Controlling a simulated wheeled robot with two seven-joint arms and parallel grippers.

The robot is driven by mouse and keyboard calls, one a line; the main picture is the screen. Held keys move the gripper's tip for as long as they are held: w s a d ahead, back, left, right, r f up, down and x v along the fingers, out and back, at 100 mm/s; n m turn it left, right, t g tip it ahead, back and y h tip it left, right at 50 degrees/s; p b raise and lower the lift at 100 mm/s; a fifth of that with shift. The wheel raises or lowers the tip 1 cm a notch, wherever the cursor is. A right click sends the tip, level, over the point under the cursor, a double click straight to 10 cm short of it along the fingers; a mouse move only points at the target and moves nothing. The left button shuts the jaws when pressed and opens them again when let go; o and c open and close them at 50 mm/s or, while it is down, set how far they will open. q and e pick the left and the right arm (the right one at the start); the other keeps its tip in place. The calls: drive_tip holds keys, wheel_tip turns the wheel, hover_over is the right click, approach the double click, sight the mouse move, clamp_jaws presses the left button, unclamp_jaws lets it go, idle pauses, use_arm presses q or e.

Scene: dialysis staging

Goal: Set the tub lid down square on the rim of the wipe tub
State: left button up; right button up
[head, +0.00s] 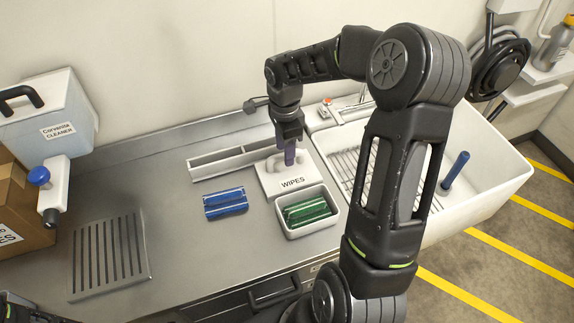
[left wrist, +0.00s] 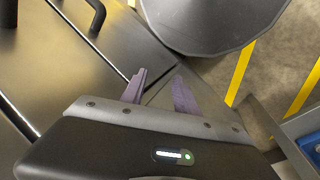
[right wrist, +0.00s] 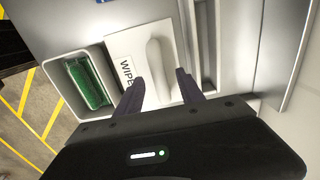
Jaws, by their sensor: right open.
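The tub lid (head: 270,184) is a white plate with a raised handle and a "WIPES" label. It lies flat just behind the wipe tub (head: 290,233), a white open tub with a green pack inside. My right gripper (head: 289,160) is above the lid, pointing down at its handle. In the right wrist view the lid (right wrist: 129,49) has its handle between the open fingertips (right wrist: 160,80); I cannot tell whether they touch it. The tub (right wrist: 58,66) is beside the lid there. My left gripper (left wrist: 157,82) is open and empty, away from the lid.
A blue pack (head: 225,203) lies left of the tub. A long divided tray (head: 222,160) is behind it. The sink (head: 480,193) is at right, partly hidden by my right arm. A slotted panel (head: 110,255) and cleaner container (head: 60,110) are at left.

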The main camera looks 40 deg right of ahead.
drive_tip(key=shift+f, duration=1.35)
drive_tip(key=shift+c, duration=0.2)
clamp_jaws()
